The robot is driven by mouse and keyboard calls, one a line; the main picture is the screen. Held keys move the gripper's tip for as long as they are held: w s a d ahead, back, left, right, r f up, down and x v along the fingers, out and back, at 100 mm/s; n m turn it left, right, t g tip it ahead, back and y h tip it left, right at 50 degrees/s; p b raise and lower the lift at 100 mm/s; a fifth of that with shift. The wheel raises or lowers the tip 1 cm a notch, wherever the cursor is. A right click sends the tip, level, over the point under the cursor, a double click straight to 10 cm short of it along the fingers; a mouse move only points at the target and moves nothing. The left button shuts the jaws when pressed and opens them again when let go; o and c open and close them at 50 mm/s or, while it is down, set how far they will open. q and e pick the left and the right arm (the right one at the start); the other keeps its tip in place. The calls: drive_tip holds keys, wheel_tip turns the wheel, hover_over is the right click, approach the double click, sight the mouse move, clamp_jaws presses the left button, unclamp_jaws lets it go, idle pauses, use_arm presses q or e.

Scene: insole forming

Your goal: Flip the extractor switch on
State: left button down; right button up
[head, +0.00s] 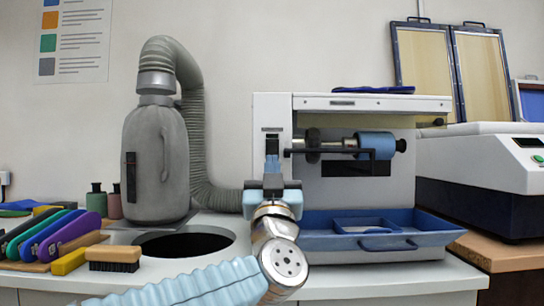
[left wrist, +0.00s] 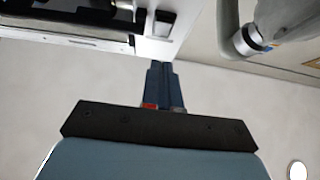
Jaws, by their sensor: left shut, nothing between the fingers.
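The white grinding machine (head: 330,103) stands on the counter, with a blue roller (head: 375,145) on its shaft. A small dark fitting (head: 271,130) shows on its left front panel, just above my fingertips; I cannot tell if it is the extractor switch or how it is set. My left gripper (head: 272,147) points up in front of that panel, shut and empty, hiding part of it. In the left wrist view its closed fingers (left wrist: 161,72) lie close to the panel edge, near a dark spot (left wrist: 164,17). Contact cannot be told. My right gripper is out of view.
A grey extractor bag (head: 158,160) with a ribbed hose (head: 195,140) stands left of the machine. A round dark hole (head: 187,243) is in the counter. A blue tray (head: 430,238) juts out below the roller. Brushes and coloured tools (head: 62,235) lie at left.

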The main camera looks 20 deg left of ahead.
sight(272, 150)
use_arm(q)
drive_tip(key=shift+w+a+r+p, duration=0.15)
drive_tip(key=shift+w+a, duration=0.1)
drive_tip(key=shift+w, duration=0.7)
drive_tip(key=shift+w+a+r+p, duration=0.1)
drive_tip(key=shift+w+a, duration=0.2)
drive_tip(key=shift+w, duration=0.6)
drive_tip(key=shift+w+a+r+p, duration=0.15)
drive_tip(key=shift+w+a, duration=0.1)
drive_tip(key=shift+w, duration=0.7)
